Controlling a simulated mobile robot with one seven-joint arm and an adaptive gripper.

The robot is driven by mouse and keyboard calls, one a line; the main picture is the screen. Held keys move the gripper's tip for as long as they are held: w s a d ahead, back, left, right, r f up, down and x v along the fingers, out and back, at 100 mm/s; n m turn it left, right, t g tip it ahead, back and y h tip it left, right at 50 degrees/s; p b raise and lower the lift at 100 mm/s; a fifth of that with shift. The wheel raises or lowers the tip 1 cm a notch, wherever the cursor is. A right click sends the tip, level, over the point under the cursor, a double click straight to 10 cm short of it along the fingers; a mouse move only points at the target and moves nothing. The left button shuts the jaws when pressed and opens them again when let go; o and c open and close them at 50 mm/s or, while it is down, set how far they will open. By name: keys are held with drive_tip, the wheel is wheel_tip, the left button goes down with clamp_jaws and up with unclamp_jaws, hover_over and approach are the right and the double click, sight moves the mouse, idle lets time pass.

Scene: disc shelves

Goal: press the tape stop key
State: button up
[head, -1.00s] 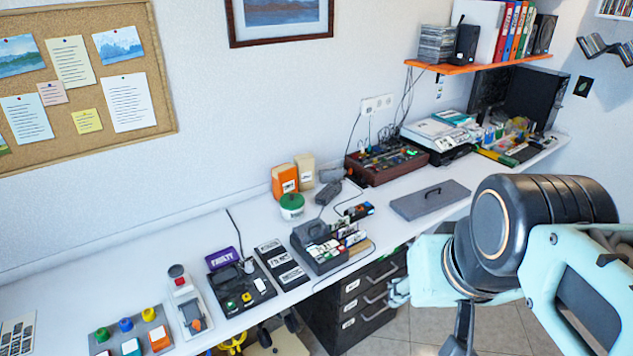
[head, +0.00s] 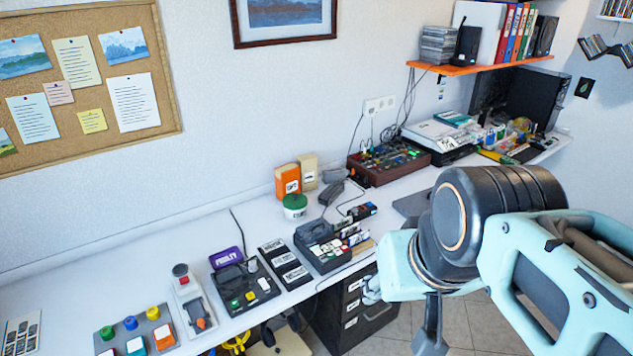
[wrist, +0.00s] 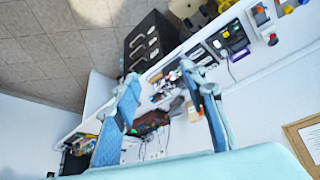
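A dark desktop device with a row of white and red keys (head: 322,246) stands on the white bench in the head view. It looks like a tape machine, but its key markings are too small to read, so I cannot tell which key is stop. My gripper (wrist: 160,76) is open and empty in the wrist view, its two pale blue fingers well apart. In the head view my gripper (head: 398,312) hangs over the floor in front of the bench, to the right of the device and apart from it.
A black box with green and yellow buttons (head: 245,287) and a black labelled strip (head: 285,264) stand left of the device. An orange box (head: 287,180) and green-lidded tub (head: 295,205) are behind it. Dark drawers (head: 345,310) stand below the bench. Loose cables cross the top.

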clamp_jaws()
idle(1.3)
